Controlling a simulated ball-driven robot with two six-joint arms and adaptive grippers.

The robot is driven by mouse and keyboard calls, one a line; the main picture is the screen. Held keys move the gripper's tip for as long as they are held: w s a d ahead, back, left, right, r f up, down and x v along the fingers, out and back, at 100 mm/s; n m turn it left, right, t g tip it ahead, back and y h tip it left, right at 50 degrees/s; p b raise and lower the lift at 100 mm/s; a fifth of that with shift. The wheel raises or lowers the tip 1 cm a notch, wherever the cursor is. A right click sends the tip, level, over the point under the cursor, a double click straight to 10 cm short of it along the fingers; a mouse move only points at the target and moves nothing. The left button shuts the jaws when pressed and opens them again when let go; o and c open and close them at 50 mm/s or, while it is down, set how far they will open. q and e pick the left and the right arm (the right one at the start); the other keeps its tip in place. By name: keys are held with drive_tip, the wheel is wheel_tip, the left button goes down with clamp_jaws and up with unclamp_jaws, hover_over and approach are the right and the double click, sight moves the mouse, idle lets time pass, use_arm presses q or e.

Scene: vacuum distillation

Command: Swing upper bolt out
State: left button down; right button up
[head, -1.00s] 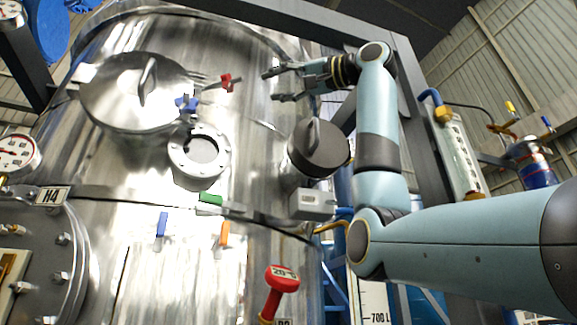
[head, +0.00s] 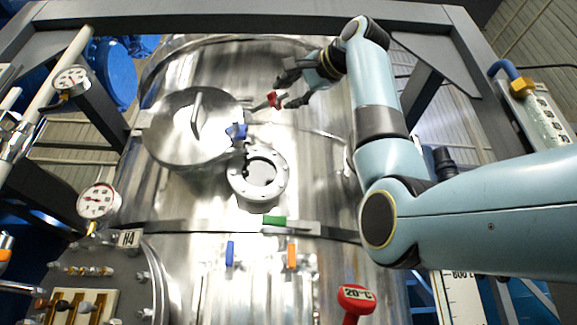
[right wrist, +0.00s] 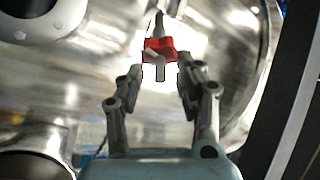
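The upper bolt has a red knob (head: 273,99) and stands at the right edge of the round steel lid (head: 180,135) on the vessel. A second bolt with a blue knob (head: 236,132) sits below it. My right gripper (head: 285,90) comes from the right and is open, its fingertips close to the red knob. In the right wrist view the red knob (right wrist: 158,46) lies just ahead of and between the open fingertips (right wrist: 160,75). I cannot tell whether they touch it. My left gripper is not in view.
A flanged round port (head: 258,177) is below the lid. Green (head: 274,220), blue (head: 229,253) and orange (head: 292,256) handles are lower on the vessel. A grey frame beam (head: 260,15) crosses above. Clear steel lies right of the bolts.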

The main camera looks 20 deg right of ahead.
drive_tip(key=shift+w+a, duration=0.1)
drive_tip(key=shift+w, duration=0.15)
clamp_jaws()
idle(0.3)
